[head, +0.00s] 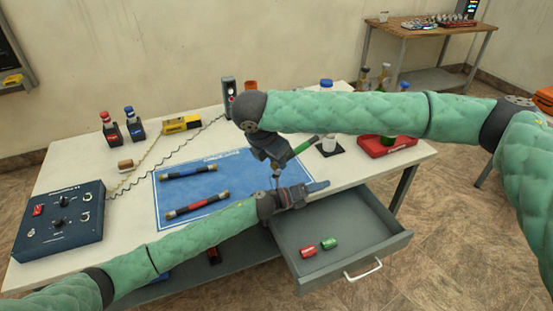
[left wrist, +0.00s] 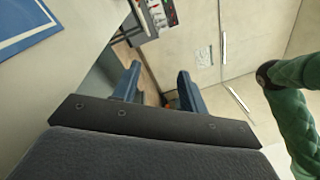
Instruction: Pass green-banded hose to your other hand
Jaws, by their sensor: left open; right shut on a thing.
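The green-banded hose (head: 304,146) shows as a short green length at my right gripper, above the table's front part. My right gripper (head: 276,163) is shut on it and points down; the gripper and wrist hide much of the hose. My left gripper (head: 318,187) reaches in low from the left, just below and right of the right gripper, over the open drawer's back edge. In the left wrist view its two blue fingers (left wrist: 160,75) stand apart with nothing between them.
A blue mat (head: 180,215) holds a blue-banded hose (head: 190,172) and a red-banded hose (head: 197,205). The open drawer (head: 345,262) holds a red piece (head: 307,252) and a green piece (head: 329,243). A control box (head: 60,222), a white cup (head: 329,143) and a red tray (head: 385,147) stand on the table.

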